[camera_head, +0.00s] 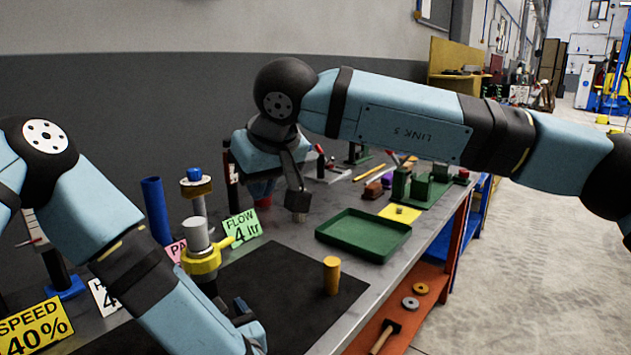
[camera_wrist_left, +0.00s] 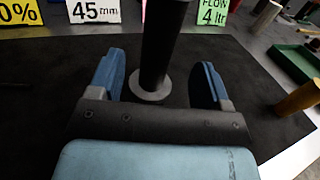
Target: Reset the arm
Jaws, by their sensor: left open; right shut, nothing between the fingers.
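The positioner stand in the head view has a yellow collar (camera_head: 203,263) with a side handle pointing right. A grey cylinder (camera_head: 196,234) rises from the collar. In the left wrist view, a dark upright post (camera_wrist_left: 157,45) with a round grey foot (camera_wrist_left: 151,85) stands between the lines of my left fingers. My left gripper (camera_wrist_left: 162,62) is open there, and I cannot tell whether it touches the post. In the head view my left arm hides most of that gripper. My right gripper (camera_head: 299,208) is shut and empty, pointing down above the bench behind the dark mat.
A dark mat (camera_head: 275,275) covers the bench front, with a yellow cylinder (camera_head: 331,275) upright on it. A green tray (camera_head: 363,236) lies to the right. Sign cards, including a green FLOW card (camera_head: 241,229), and a blue cylinder (camera_head: 157,210) stand at the back left.

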